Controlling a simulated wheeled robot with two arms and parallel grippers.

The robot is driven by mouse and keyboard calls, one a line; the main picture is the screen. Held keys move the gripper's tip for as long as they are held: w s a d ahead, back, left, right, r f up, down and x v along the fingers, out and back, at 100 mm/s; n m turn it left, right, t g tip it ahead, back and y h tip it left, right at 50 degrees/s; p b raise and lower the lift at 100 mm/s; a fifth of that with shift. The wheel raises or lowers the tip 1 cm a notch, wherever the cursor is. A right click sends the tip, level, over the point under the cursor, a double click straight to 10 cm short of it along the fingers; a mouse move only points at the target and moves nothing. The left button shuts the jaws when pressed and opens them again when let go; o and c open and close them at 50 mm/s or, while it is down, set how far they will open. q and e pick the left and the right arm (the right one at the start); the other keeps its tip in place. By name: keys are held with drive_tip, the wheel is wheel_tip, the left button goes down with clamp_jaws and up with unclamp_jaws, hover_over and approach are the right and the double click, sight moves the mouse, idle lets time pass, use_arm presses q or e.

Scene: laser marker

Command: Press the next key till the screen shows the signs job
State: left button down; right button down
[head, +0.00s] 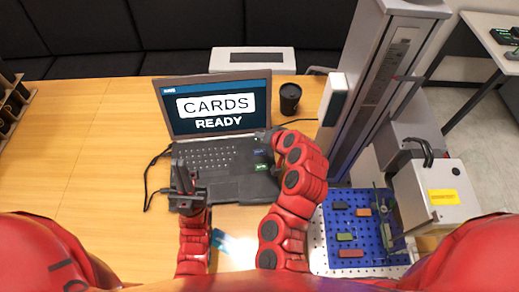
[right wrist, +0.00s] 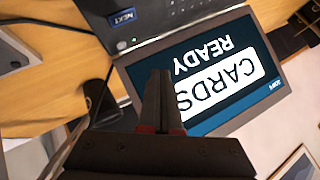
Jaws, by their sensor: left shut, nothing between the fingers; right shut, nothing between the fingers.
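The laptop (head: 210,185) stands open on the table. Its screen (head: 215,104) reads CARDS over READY, and shows upside down in the right wrist view (right wrist: 205,88). The blue NEXT key (right wrist: 122,18) sits on the laptop deck near the screen hinge; in the head view it is a small blue patch (head: 258,152). A green key (head: 263,167) is just in front of it. My right gripper (head: 268,137) is shut and empty by the deck's right back corner, its tips (right wrist: 163,75) apart from the NEXT key. My left gripper (head: 180,168) is shut and empty over the deck's left front.
A black cup (head: 289,97) stands right of the screen. The grey laser column (head: 370,80) rises further right, with a blue pegboard (head: 352,225) holding small coloured blocks at its foot. A white box (head: 252,60) is behind the screen. The table's left side is mostly clear.

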drive_tip(key=f, duration=0.1)
drive_tip(key=b, duration=0.7)
approach(257, 150)
drive_tip(key=x, duration=0.3)
drive_tip(key=r+x, duration=0.1)
drive_tip(key=x, duration=0.1)
drive_tip(key=shift+w+a+f, duration=0.15)
drive_tip(key=shift+w+a, duration=0.25)
drive_tip(key=shift+w, duration=0.1)
drive_tip(key=shift+f, duration=0.1)
idle(0.8)
drive_tip(key=shift+f, duration=0.25)
drive_tip(key=shift+f+b, duration=0.3)
drive_tip(key=shift+b, duration=0.05)
idle(0.4)
drive_tip(key=shift+s+f+b, duration=0.2)
drive_tip(key=shift+f+b, duration=0.15)
drive_tip(key=shift+b, duration=0.1)
idle(0.5)
drive_tip(key=shift+r, duration=0.15)
drive_tip(key=shift+w+r+p, duration=0.4)
drive_tip(key=shift+r+p, duration=0.05)
drive_tip(key=shift+p, duration=0.05)
